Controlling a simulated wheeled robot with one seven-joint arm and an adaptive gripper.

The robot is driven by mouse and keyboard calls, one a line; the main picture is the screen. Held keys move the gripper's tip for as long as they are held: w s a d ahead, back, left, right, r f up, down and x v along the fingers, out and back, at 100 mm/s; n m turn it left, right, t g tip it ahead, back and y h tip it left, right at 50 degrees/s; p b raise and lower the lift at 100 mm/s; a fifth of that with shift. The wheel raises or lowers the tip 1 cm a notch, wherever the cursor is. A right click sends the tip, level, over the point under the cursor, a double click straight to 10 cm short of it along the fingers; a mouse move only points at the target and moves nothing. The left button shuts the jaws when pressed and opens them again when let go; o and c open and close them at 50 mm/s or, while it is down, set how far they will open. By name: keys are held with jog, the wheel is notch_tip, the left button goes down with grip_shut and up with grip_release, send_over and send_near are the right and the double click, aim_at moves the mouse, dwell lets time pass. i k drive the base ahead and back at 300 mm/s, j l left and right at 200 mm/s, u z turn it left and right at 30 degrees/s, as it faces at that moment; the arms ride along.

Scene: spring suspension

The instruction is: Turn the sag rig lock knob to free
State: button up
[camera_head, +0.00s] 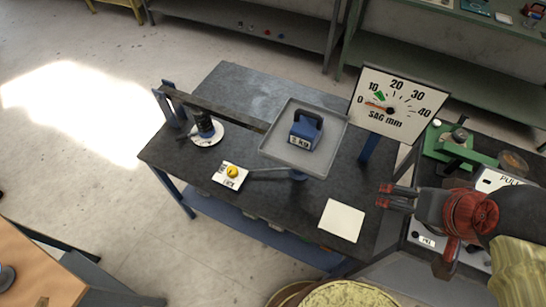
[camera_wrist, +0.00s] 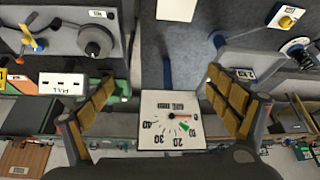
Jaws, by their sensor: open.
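The sag rig stands on a dark table (camera_head: 235,95). Its yellow lock knob (camera_head: 232,172) sits on a small white labelled plate (camera_head: 222,181) at the front left. The knob also shows upside down in the wrist view (camera_wrist: 286,22), at the upper right. A dial marked SAG mm (camera_head: 398,105) stands at the right, its red needle near 0; it also shows in the wrist view (camera_wrist: 165,128). A blue weight (camera_head: 305,130) rests on the grey tray (camera_head: 275,148). My gripper (camera_head: 382,196) is open and empty, right of the table's front part, well away from the knob.
A blank white sheet (camera_head: 341,220) lies on the table's front right. A beam (camera_head: 215,105) runs from the left post to the tray, above a dark spring unit (camera_head: 205,127). A green device (camera_head: 455,145) stands on the right bench.

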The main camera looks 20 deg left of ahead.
aim_at(232, 171)
jog(key=u, duration=1.6)
jog(key=i+j+z, duration=0.15)
jog(key=i+j, duration=0.65)
